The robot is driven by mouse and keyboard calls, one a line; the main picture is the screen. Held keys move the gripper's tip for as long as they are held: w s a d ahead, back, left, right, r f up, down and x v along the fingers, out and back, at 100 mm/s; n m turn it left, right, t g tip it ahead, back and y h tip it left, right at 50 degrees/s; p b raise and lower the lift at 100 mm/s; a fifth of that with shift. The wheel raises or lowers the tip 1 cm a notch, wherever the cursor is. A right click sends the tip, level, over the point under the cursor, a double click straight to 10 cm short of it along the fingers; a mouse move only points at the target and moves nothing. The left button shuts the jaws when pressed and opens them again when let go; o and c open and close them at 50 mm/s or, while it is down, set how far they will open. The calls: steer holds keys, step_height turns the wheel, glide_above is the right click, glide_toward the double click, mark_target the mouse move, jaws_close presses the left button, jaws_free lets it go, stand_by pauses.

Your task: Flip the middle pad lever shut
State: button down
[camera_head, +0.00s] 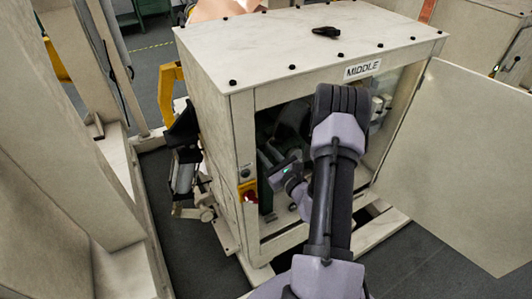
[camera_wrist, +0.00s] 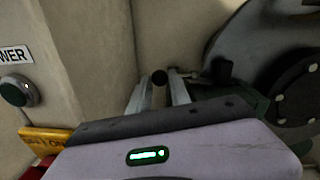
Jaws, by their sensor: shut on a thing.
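The cabinet labelled MIDDLE (camera_head: 361,69) stands open in front of me, and my arm reaches into its front opening. My gripper (camera_head: 264,158) is inside, near the left side of the opening; its fingertips are hard to make out there. In the wrist view my gripper (camera_wrist: 160,88) has its two grey fingers on either side of a small dark round end, which I take for the lever's knob (camera_wrist: 160,76). The fingers are shut on it. The rest of the lever is hidden, so its angle cannot be told.
The cabinet door (camera_head: 455,160) stands swung open to the right. A green button (camera_wrist: 20,90) and a yellow-and-red switch (camera_head: 248,192) sit on the left front post. A large dark round part (camera_wrist: 275,65) fills the right of the wrist view. A black object (camera_head: 326,32) lies on the cabinet top.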

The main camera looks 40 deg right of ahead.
mark_target(280, 151)
steer(key=shift+s+d+r+n+y, duration=0.2)
steer(key=shift+d+n+y, duration=0.15)
steer(key=shift+y, duration=0.15)
steer(key=shift+s+d+n+y+b, duration=0.4)
steer(key=shift+n+y+b, duration=0.35)
steer(key=shift+y, duration=0.45)
steer(key=shift+s+d+n+y+b, duration=0.35)
steer(key=shift+n+y+b, duration=0.35)
steer(key=shift+y, duration=0.5)
steer(key=shift+s+d+n+y+b, duration=0.35)
steer(key=shift+n+y+b, duration=0.2)
steer(key=shift+n+y, duration=0.5)
steer(key=shift+s+d+r+n+g+y+b, duration=0.1)
steer(key=shift+d+n+g+y+b, duration=0.3)
steer(key=shift+y, duration=0.45)
steer(key=shift+a, duration=0.1)
steer(key=c, duration=1.5)
jaws_free()
steer(key=o, duration=0.3)
steer(key=shift+f, duration=0.2)
